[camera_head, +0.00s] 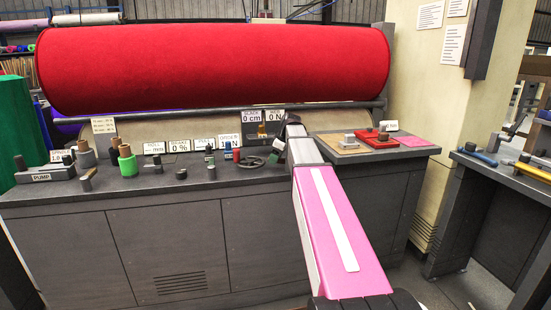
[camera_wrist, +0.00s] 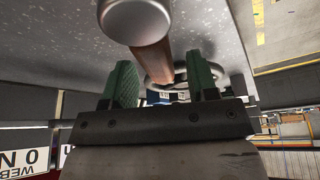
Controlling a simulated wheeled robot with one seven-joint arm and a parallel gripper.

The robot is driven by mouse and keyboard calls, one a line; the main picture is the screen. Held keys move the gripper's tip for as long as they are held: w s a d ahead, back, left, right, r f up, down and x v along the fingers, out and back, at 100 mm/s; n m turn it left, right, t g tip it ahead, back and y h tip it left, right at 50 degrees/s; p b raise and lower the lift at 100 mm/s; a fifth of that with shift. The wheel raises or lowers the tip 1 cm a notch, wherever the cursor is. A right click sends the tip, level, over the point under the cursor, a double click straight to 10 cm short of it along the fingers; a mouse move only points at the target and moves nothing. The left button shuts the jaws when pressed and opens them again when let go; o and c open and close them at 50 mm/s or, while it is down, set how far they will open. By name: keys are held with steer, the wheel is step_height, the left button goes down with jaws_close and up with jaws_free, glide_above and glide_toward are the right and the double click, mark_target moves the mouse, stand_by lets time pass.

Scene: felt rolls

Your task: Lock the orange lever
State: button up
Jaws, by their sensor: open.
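In the wrist view, a lever with a brown-orange shaft (camera_wrist: 152,62) and a round grey end knob reaches from the top edge toward my gripper (camera_wrist: 163,80). My gripper's two green fingers are apart, and the shaft's far end appears in line with the space between them. I cannot tell whether they touch it. In the head view, my gripper (camera_head: 279,146) is over the console's back, right of the handwheel (camera_head: 251,162). A small yellow-orange piece (camera_head: 262,130) shows behind it below the signs; I cannot tell if it is the same lever.
The grey console top (camera_head: 215,177) holds several knobs, signs and posts. A green roll (camera_head: 127,166) stands at left and a red tray (camera_head: 374,140) at right. A large red felt roll (camera_head: 215,65) lies behind. A second bench (camera_head: 500,172) stands at far right.

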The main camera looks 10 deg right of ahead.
jaws_close()
steer(key=shift+w+d+m+t+h, duration=0.35)
steer(key=shift+w+m, duration=0.2)
steer(key=shift+m, duration=0.65)
steer(key=m, duration=0.2)
steer(key=w+d+m+t+h, duration=0.1)
steer(key=shift+w+d+m, duration=0.1)
steer(key=shift+d+m, duration=0.2)
steer(key=shift+m, duration=0.1)
steer(key=d+m, duration=0.1)
steer(key=m+h, duration=0.1)
steer(key=m, duration=0.1)
steer(key=shift+w+d, duration=0.3)
steer(key=shift+d, duration=0.05)
steer(key=shift+w+d+m+h, duration=0.1)
steer(key=shift+d+m+h, duration=0.25)
steer(key=shift+m, duration=0.4)
steer(key=shift+d+m+h, duration=0.3)
steer(key=shift+d+m, duration=0.05)
steer(key=shift+m, duration=0.4)
